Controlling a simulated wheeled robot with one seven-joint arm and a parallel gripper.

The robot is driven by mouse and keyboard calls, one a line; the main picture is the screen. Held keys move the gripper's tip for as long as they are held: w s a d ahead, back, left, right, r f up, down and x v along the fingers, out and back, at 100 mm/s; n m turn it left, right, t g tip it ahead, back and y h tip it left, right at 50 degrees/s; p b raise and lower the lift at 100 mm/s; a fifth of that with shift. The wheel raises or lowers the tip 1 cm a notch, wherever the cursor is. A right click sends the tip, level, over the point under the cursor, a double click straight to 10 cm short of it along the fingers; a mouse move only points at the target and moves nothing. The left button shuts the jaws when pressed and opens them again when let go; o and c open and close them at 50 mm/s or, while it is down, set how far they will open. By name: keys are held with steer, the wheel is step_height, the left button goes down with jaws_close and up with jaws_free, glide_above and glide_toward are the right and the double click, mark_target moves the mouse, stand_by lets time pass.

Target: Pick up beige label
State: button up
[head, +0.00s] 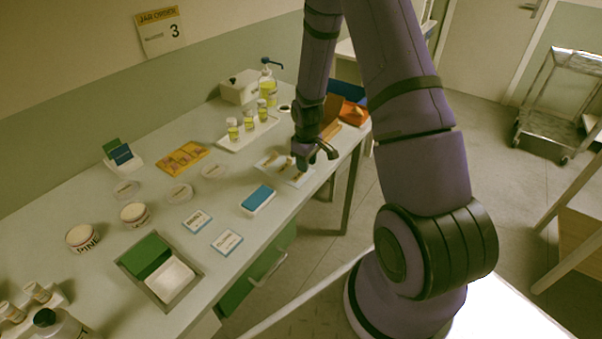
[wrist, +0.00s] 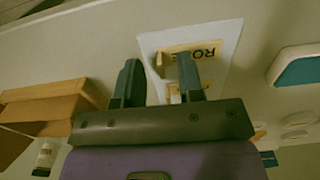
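Beige labels lie on a white sheet on the worktable. In the head view, one label (head: 271,160) shows left of my gripper (head: 301,165), which hangs low over the sheet (head: 262,165) and hides part of it. In the wrist view, a beige label (wrist: 208,50) with dark letters starting "RO" lies on the white sheet (wrist: 225,32). My gripper (wrist: 158,76) has its two dark fingers apart with nothing clearly between them. The right finger overlaps the label's near part in the picture. I cannot tell whether the fingers touch anything.
A blue and white block (head: 258,199) sits to the left of the sheet. A tray of yellow bottles (head: 248,132) stands behind it, and an orange bin (head: 352,113) is at the far right end. Round jars, cards and a green and white tray (head: 160,268) fill the near left.

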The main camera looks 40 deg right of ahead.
steer(key=shift+f, duration=0.45)
jaws_close()
steer(key=shift+r, duration=0.1)
